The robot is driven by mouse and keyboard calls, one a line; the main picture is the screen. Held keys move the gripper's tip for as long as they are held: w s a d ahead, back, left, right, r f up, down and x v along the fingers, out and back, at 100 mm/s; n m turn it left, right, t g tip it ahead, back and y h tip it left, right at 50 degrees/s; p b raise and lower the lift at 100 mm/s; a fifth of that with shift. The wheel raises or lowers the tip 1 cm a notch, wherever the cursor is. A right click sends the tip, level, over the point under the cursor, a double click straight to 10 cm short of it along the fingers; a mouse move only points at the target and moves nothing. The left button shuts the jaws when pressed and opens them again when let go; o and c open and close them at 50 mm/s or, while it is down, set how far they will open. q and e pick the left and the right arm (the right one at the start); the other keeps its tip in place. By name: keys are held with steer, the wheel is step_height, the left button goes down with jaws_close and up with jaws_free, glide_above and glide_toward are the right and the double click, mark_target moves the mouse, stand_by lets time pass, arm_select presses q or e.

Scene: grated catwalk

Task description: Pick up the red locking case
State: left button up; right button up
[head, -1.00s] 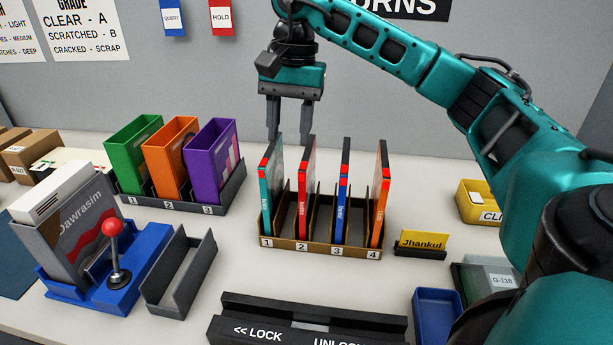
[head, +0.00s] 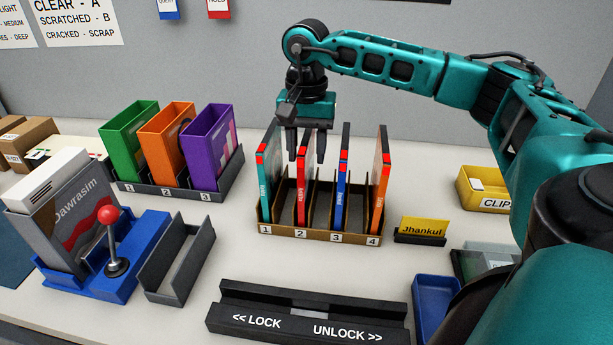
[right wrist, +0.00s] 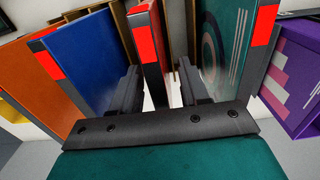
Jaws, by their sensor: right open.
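The red locking case (head: 301,202) stands upright in slot 2 of a brown rack (head: 318,242), between a teal case (head: 264,195) and a blue case (head: 342,195). My right gripper (head: 306,158) is open and points down over the upper part of the red case. In the right wrist view the red case (right wrist: 150,45) lies between the two open fingers (right wrist: 158,90), with a gap on each side. The blue case (right wrist: 85,60) is on the left there and the teal case (right wrist: 225,45) on the right. My left gripper is out of view.
An orange case (head: 381,195) fills slot 4. Green, orange and purple boxes stand in a grey rack (head: 190,194) at left. A lock/unlock fixture (head: 310,318) lies in front, and a Jhankul name stand (head: 421,230) at right. The table between rack and fixture is clear.

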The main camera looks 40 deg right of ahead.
steer(key=shift+f, duration=0.85)
steer(key=shift+c, duration=0.3)
jaws_close()
steer(key=shift+r, duration=0.1)
